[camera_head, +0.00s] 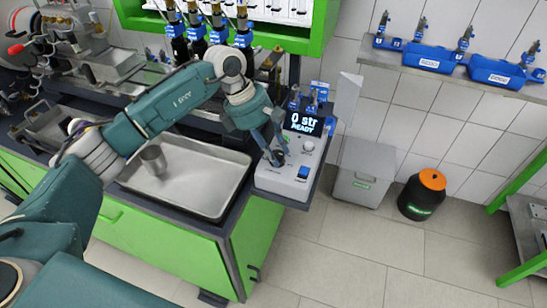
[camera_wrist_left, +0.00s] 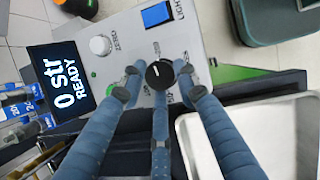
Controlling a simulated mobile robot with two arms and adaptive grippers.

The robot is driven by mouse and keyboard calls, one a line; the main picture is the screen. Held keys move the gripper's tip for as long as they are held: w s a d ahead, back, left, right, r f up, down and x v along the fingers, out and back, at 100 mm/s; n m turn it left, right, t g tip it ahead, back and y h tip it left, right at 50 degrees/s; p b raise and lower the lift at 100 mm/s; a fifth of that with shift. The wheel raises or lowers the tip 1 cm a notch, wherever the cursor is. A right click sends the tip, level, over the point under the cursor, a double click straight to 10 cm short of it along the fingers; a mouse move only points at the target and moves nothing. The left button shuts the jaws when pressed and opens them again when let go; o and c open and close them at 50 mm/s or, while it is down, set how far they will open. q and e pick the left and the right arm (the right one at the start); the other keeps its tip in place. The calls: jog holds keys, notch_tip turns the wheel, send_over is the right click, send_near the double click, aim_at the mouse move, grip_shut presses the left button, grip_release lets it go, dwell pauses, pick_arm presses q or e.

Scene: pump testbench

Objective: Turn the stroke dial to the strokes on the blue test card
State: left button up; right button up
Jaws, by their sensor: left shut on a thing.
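The pump control box (camera_head: 283,180) is a light grey panel at the right end of the bench. Its display (camera_head: 306,123) reads "0 str READY", and it also shows in the left wrist view (camera_wrist_left: 60,82). My left gripper (camera_head: 277,152) reaches down onto the panel. In the left wrist view its fingers (camera_wrist_left: 158,78) are closed around a black round dial (camera_wrist_left: 159,74) with a pale pointer mark. The lettering around the dial is partly hidden by the fingers. A small blue-and-white piece (camera_head: 320,87) stands behind the display; I cannot read it or tell whether it is the test card.
A white knob (camera_wrist_left: 100,45) and a blue switch (camera_wrist_left: 157,14) sit near the dial. A steel tray (camera_head: 195,180) with a metal cup (camera_head: 153,159) lies left of the box. A grey bin (camera_head: 364,172) and a black container with orange lid (camera_head: 424,194) stand on the floor.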

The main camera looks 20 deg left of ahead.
pick_arm(q)
jog(key=shift+w+d+r+m+b, duration=0.15)
jog(key=shift+d+r+m+b, duration=0.15)
jog(key=shift+m+b, duration=0.15)
jog(key=shift+m, duration=0.25)
jog(key=shift+h, duration=0.3)
jog(key=o, duration=1)
jog(key=shift+o, duration=0.5)
jog(key=shift+d, duration=0.15)
jog(key=shift+a+r, duration=0.25)
jog(key=shift+a, duration=0.1)
jog(key=w+v, duration=0.1)
jog(key=v, duration=1)
jog(key=shift+s+d+r, duration=0.25)
jog(key=shift+s+d, duration=0.05)
jog(key=shift+s, duration=0.2)
